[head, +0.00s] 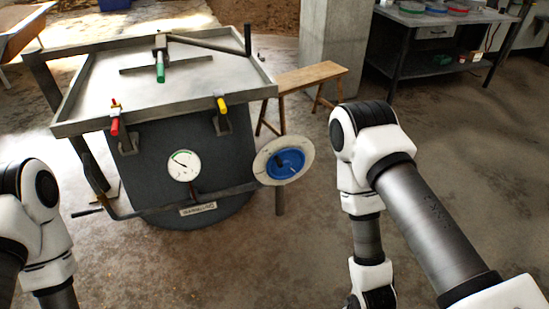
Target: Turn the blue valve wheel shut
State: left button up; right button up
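The blue valve wheel (286,163) sits in front of a round pale disc (262,158) at the right end of a pipe. The pipe (150,208) runs along the front of a dark vessel (226,165). A round white gauge (183,166) with a green mark is mounted left of the wheel. My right arm stands to the right of the wheel, apart from it, and its gripper is out of view below. My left arm is at the lower left edge, and its gripper is out of view.
The vessel's metal tray top has a red handle (115,126), a yellow handle (221,105) and a green handle (160,72). A wooden bench (312,76) stands behind the wheel. A concrete pillar (341,45) and a dark table (443,50) are farther back. The floor in front is clear.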

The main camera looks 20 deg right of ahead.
aim_at(285, 164)
jog(key=i+l+z, duration=0.2)
jog(key=i+z, duration=0.2)
jog(key=i, duration=0.25)
jog(key=z, duration=1.15)
